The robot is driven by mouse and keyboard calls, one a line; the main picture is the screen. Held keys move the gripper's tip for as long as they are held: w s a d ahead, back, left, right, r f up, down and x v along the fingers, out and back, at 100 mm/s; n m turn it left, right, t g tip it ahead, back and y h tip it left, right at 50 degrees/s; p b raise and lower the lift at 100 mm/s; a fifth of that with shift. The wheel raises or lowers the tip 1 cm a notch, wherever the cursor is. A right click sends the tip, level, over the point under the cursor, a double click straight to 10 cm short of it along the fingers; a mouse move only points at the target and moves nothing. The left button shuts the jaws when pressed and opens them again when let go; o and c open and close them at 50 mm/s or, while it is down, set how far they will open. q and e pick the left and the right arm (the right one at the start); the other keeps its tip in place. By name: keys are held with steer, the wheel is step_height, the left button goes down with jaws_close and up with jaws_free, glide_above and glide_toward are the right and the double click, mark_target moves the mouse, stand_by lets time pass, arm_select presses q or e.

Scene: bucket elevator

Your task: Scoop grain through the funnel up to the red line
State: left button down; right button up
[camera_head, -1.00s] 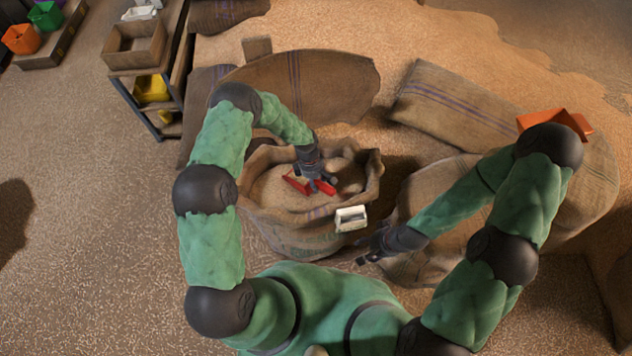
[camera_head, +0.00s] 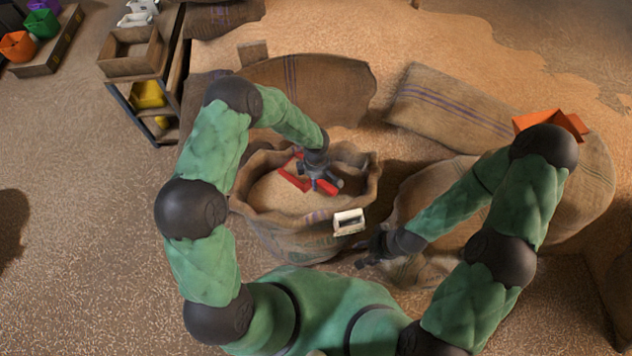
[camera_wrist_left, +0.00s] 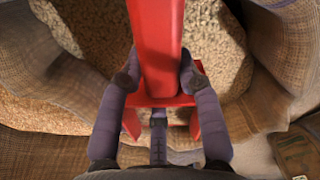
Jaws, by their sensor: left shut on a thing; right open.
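My left gripper (camera_head: 318,180) is shut on a red tool (camera_head: 290,177), over the mouth of an open burlap sack (camera_head: 300,241). In the left wrist view the gripper (camera_wrist_left: 160,82) grips the red tool (camera_wrist_left: 155,40) by a long flat part with a crosspiece near the fingers. Tan grain (camera_head: 275,190) lies inside the sack and also shows in the left wrist view (camera_wrist_left: 212,50). Whether the tool touches the grain is unclear. My right gripper (camera_head: 366,262) is open and empty, right of the sack. I cannot make out a funnel or a red line.
A small white box-like thing (camera_head: 349,222) is at the sack's front right rim. An orange open container (camera_head: 550,124) sits on full sacks at right. A shelf rack with a wooden box (camera_head: 132,52) stands at back left. Coloured buckets (camera_head: 42,24) are at far left.

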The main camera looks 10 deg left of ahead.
mark_target(323, 182)
arm_select(q)
steer(key=shift+s+d+r+t+y+b, duration=0.15)
steer(key=shift+s+d+y+b, duration=0.3)
steer(key=shift+b, duration=1.1)
steer(key=shift+s+d+r+t+y+b, duration=0.1)
steer(key=shift+d+t+y+b, duration=0.35)
steer(key=shift+b, duration=1.05)
steer(key=shift+d+r, duration=0.25)
steer(key=shift+r, duration=0.5)
steer(key=shift+s+d+r, duration=0.15)
steer(key=shift+r, duration=0.6)
steer(key=shift+s+d+r, duration=0.15)
steer(key=shift+r, duration=0.55)
step_height(323, 182, up, 10)
steer(key=p, duration=0.4)
